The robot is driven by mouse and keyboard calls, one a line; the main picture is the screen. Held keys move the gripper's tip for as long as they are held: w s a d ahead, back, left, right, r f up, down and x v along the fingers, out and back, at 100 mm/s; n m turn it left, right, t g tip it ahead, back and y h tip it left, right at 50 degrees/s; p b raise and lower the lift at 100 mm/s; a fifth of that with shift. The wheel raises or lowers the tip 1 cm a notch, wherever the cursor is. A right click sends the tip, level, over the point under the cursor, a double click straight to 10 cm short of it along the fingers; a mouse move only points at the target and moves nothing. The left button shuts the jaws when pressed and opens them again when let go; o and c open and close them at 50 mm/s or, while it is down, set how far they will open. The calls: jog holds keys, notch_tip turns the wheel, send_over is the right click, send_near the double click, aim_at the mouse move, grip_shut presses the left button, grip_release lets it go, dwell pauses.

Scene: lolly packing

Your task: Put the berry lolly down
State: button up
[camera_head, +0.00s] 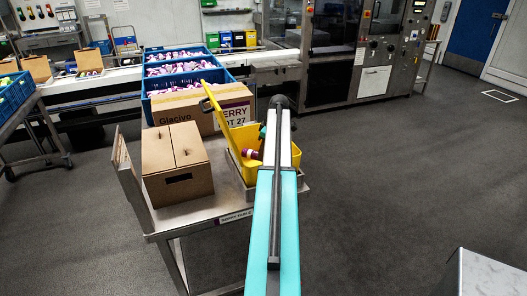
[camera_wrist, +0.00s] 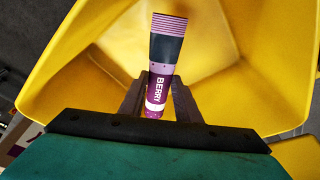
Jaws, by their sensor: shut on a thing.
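The berry lolly (camera_wrist: 156,90) is a purple tube-shaped pack with a white "BERRY" label, a dark band and a striped end. In the wrist view my gripper (camera_wrist: 160,99) is shut on it, with a finger on each side. The lolly is over the inside of a yellow bin (camera_wrist: 225,93), whose walls surround it in the picture. I cannot tell whether it touches the bin floor. In the head view the yellow bin (camera_head: 244,172) stands on a metal table (camera_head: 205,215), and my arm hides part of it. A small dark purple piece shows inside the bin.
A yellow lid (camera_head: 219,108) stands raised at the bin's left. A closed brown carton (camera_head: 177,167) sits left of the bin, and a carton labelled "Glacivo" (camera_head: 180,108) is behind. Blue crates (camera_head: 180,78) of packs stand farther back.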

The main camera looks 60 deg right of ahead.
jog(key=shift+f+b, duration=0.3)
jog(key=shift+f, duration=0.3)
jog(key=o, duration=1.1)
jog(key=shift+c, duration=0.2)
jog(key=shift+r, duration=0.2)
jog(key=shift+r+p, duration=0.45)
jog(key=shift+r, duration=0.1)
jog(key=b+v, duration=0.3)
jog(key=v, duration=0.8)
jog(key=shift+r, duration=0.35)
jog(key=shift+s, duration=0.15)
